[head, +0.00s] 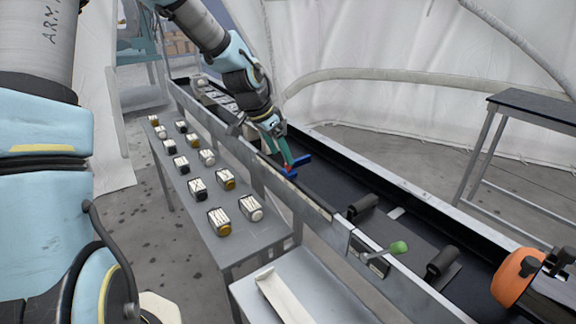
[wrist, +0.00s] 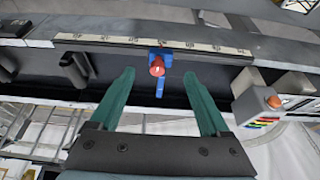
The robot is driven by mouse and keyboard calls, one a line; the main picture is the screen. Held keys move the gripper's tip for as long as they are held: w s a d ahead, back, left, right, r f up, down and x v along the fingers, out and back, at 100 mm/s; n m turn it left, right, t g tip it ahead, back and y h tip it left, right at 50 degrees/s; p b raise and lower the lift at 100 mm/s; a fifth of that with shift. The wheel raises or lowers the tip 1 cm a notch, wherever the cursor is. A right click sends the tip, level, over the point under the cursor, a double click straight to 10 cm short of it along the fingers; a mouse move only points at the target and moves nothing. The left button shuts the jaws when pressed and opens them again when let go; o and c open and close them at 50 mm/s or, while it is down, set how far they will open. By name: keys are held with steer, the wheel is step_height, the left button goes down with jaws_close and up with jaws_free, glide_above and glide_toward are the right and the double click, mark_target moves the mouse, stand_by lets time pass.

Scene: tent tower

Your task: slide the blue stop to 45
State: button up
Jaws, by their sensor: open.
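The blue stop (wrist: 162,87) sits on the rail along the dark channel and carries a red knob (wrist: 157,69). In the head view the blue stop (head: 298,162) is at the near edge of the channel, beside my gripper's tips. A pale scale strip (wrist: 110,40) with dark marks runs along the rail behind the stop; its numbers are too small to read surely. My gripper (wrist: 158,74) is open, with one green finger on each side of the stop and knob. Gaps show on both sides, and nothing is held. In the head view my gripper (head: 283,163) points down at the stop.
A lever with a green knob (head: 399,247) stands on the rail nearer the camera. Dark rollers (head: 442,262) and an orange round part (head: 515,277) lie further along the channel. A grey side table (head: 240,243) holds several jars. A box with an orange button (wrist: 273,102) is at the wrist view's right.

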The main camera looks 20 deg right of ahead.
mark_target(287, 168)
steer(key=p+x, duration=0.1)
steer(key=x, duration=0.5)
steer(key=shift+f, duration=0.1)
steer(key=shift+a, duration=0.1)
jaws_close()
stand_by(0.4)
stand_by(0.8)
